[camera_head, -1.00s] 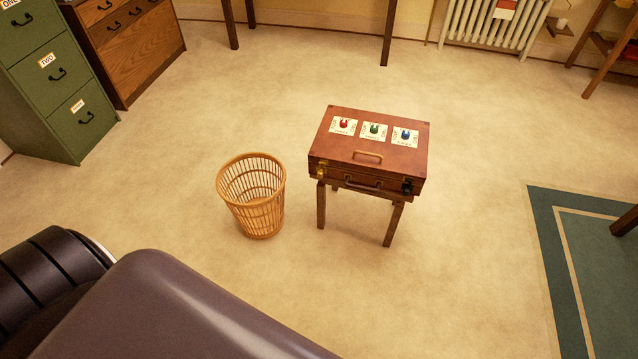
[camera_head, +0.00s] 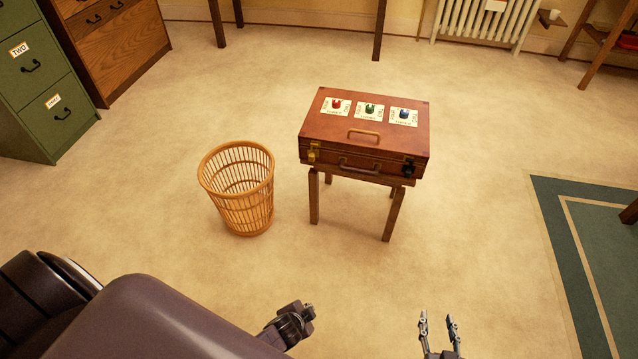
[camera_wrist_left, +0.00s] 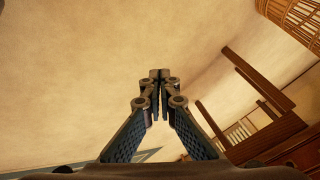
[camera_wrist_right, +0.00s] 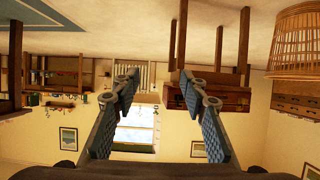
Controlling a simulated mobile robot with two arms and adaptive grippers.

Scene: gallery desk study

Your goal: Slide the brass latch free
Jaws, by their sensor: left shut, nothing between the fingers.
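A brown wooden case (camera_head: 350,130) stands on a small four-legged stool (camera_head: 314,198). The brass latch (camera_head: 313,153) is on the left of its front face, and a dark latch (camera_head: 408,168) is on the right. My right gripper (camera_head: 437,320) is open and empty, in front of and below the case, apart from it. My left gripper (camera_wrist_left: 160,76) is shut and empty; in the head view it shows small (camera_head: 307,311), nearer than the stool. The case also shows upside down in the right wrist view (camera_wrist_right: 228,98). The latch cannot be made out in either wrist view.
A wicker basket (camera_head: 240,190) stands on the floor left of the stool. Red, green and blue knobs on white plates top the case. A green filing cabinet (camera_head: 40,90) is at the far left, and a green rug (camera_head: 600,255) lies at right. Floor before the stool is clear.

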